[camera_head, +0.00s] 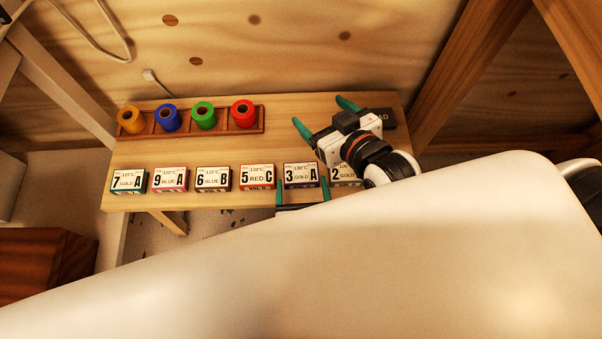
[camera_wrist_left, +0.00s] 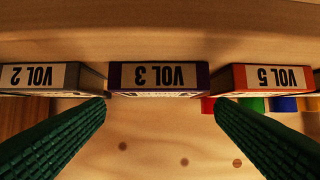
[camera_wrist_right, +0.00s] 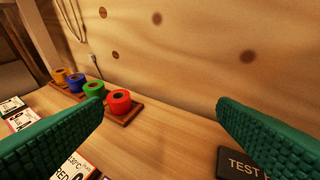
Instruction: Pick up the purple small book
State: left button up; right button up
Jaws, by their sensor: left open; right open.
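The purple small book (camera_head: 301,171) stands in the front row on the table, marked 3 GOLD A on top. In the left wrist view the purple book (camera_wrist_left: 158,76) shows its spine, VOL 3, between and just beyond my fingertips. My left gripper (camera_head: 301,190) is open, its green fingers at the near side of the book, one towards each end; contact cannot be told. My right gripper (camera_head: 321,114) is open and empty over the table's back right part. Most of the left arm's hand is hidden behind my large white arm link.
A grey book (camera_wrist_left: 40,76) and an orange-red book (camera_wrist_left: 266,78) stand close on either side. More books (camera_head: 170,179) continue the row leftwards. A wooden rack (camera_head: 221,122) holds several coloured foil rolls at the back. A black test pad (camera_head: 383,118) lies back right. The table middle is clear.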

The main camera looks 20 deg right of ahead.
aim_at(301, 171)
pick_arm(q)
jog(key=shift+w+f, duration=0.15)
jog(key=shift+w, duration=0.05)
jog(key=b+x, duration=0.2)
jog(key=x, duration=0.2)
jog(key=shift+w+d+f+b, duration=0.15)
jog(key=shift+f+b, duration=0.15)
jog(key=shift+b, duration=0.05)
jog(key=shift+w, duration=0.2)
jog(key=c, duration=0.6)
jog(key=shift+c, duration=0.2)
pick_arm(e)
notch_tip(301, 171, up, 10)
jog(key=w+a+t+y, duration=0.1)
jog(key=a+t+y, duration=0.1)
jog(key=t, duration=0.5)
jog(key=shift+w, duration=0.25)
pick_arm(q)
jog(key=shift+r, duration=0.1)
